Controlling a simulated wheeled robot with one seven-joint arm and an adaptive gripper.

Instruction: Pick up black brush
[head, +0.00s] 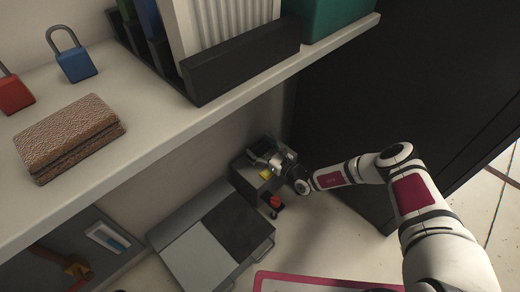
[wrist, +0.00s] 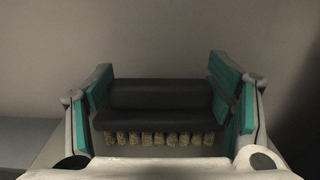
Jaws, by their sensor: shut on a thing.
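The black brush (wrist: 160,100) shows in the wrist view as a black block and handle with a row of tan bristle tufts along its lower edge. My gripper (wrist: 162,92) has its green-padded fingers at both ends of the brush and is shut on it. In the head view my gripper (head: 264,153) is small, low beneath the shelf, over a dark box. The brush cannot be made out clearly there.
The dark box (head: 246,182) stands against the wall, with a yellow item (head: 266,174) and a red item (head: 275,201) near it. A grey case (head: 200,250) lies left of it. Above is the white shelf (head: 150,140) holding a brown wallet-like case (head: 70,138), padlocks (head: 72,60) and a binder rack (head: 243,62). A dark cabinet (head: 400,80) stands right.

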